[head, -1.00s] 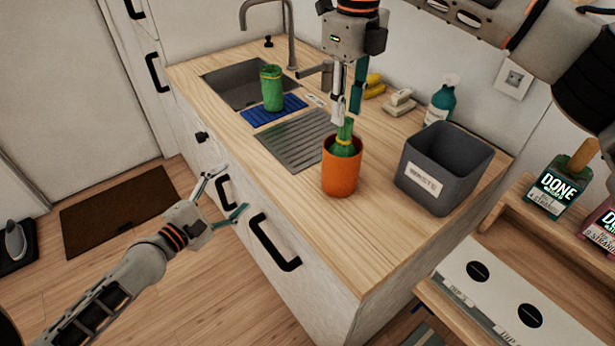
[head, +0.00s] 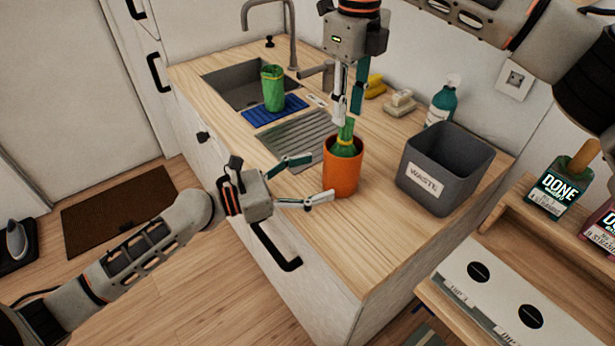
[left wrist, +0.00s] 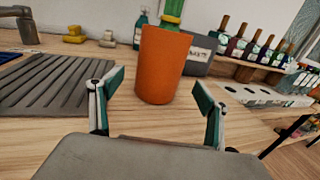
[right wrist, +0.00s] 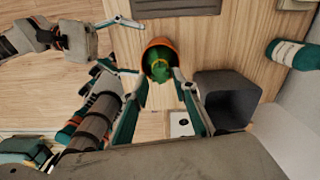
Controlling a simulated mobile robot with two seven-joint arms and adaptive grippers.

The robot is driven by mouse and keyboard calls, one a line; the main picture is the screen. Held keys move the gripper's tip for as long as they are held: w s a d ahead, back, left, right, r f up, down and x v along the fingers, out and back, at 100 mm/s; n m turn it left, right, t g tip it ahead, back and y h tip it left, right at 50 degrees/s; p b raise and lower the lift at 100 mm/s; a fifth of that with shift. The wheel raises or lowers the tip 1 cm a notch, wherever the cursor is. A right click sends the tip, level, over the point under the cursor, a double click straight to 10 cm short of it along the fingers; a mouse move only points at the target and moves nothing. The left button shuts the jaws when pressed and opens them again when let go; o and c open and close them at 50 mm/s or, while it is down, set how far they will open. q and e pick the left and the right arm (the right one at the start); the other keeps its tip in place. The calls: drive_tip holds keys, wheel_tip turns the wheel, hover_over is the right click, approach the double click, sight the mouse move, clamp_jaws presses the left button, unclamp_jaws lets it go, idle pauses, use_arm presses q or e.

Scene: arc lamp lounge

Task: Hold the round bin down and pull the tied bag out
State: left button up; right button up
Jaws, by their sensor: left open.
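The round orange bin (head: 341,176) stands upright on the wooden counter. The green tied bag (head: 345,148) sits in it, with its gathered neck and yellow tie above the rim. My left gripper (head: 322,178) is open at the bin's near left side. In the left wrist view the bin (left wrist: 163,68) stands ahead, between and beyond the spread fingers; I see no contact. My right gripper (head: 348,118) points down over the bag's neck, its fingers apart. In the right wrist view the bag (right wrist: 160,66) shows between the fingertips. The bag's lower part is hidden in the bin.
A grey square waste bin (head: 440,178) stands close right of the orange bin. A green roll-like bag (head: 272,88) stands on a blue mat (head: 272,112) by the sink. A teal bottle (head: 441,103) and yellow and beige items are at the back. The counter's front right is clear.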

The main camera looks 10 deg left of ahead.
sight(340, 169)
use_arm(q)
drive_tip(key=x, duration=0.6)
drive_tip(key=shift+w+d, duration=0.2)
drive_tip(key=shift+d, duration=0.15)
drive_tip(key=c, duration=1.4)
drive_tip(key=shift+c, duration=0.2)
